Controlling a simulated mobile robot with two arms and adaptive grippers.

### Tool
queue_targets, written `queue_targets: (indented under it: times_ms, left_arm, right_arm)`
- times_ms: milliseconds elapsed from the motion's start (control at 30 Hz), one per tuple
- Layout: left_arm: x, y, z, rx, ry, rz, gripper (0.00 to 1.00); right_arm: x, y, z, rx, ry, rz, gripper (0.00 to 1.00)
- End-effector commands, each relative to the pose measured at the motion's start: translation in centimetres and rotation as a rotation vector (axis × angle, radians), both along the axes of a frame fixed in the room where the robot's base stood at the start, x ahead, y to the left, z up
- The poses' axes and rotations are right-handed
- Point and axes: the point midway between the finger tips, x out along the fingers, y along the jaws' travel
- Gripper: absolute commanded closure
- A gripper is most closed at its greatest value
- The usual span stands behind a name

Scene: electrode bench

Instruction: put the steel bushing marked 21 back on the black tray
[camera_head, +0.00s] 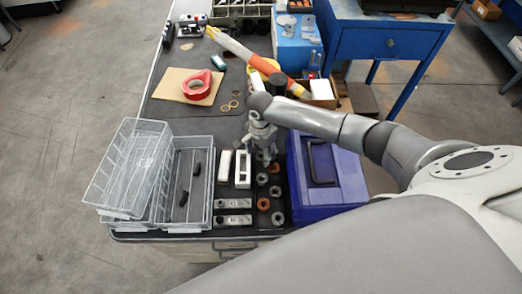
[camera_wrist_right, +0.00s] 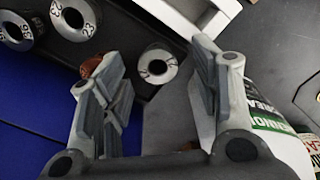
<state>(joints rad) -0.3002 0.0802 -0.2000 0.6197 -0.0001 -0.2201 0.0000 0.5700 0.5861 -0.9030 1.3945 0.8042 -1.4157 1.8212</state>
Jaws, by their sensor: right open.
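My right gripper (camera_head: 265,152) is open above the far end of the black tray (camera_head: 287,208), beside the blue case. In the right wrist view, the open fingers (camera_wrist_right: 160,92) stand on either side of a small steel bushing (camera_wrist_right: 157,66). Its mark seems to begin with 2, but I cannot read it surely. The fingers look empty, and I cannot tell whether they touch it. Steel bushings marked 23 (camera_wrist_right: 75,18) and 36 (camera_wrist_right: 18,30) lie at upper left. A copper-coloured bushing (camera_wrist_right: 92,64) is partly hidden by a finger. My left gripper is not in view.
The blue case (camera_head: 340,178) stands close on the right of the tray. Metal plates (camera_head: 233,204), a white frame (camera_head: 243,168) and clear wire baskets (camera_head: 190,185) are on the left. A red tape roll (camera_head: 197,86) lies farther back. A bottle with a green label (camera_wrist_right: 270,112) is near the right finger.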

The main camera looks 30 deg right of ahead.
Motion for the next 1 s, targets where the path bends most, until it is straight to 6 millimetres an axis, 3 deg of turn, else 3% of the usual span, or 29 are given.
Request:
queue_targets:
  times_ms: [167,267,700,1000]
  left_arm:
    - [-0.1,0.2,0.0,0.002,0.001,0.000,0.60]
    - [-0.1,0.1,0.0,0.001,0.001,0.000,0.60]
    - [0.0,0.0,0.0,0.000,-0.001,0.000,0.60]
    - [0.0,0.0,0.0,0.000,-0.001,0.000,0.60]
  right_arm:
    - [0.0,0.0,0.4,0.000,0.000,0.000,0.44]
    - [0.0,0.0,1.6,0.001,-0.002,0.000,0.44]
    - [0.1,0.0,10.3,0.000,-0.003,0.000,0.44]
    - [0.0,0.0,12.0,0.000,0.000,0.000,0.44]
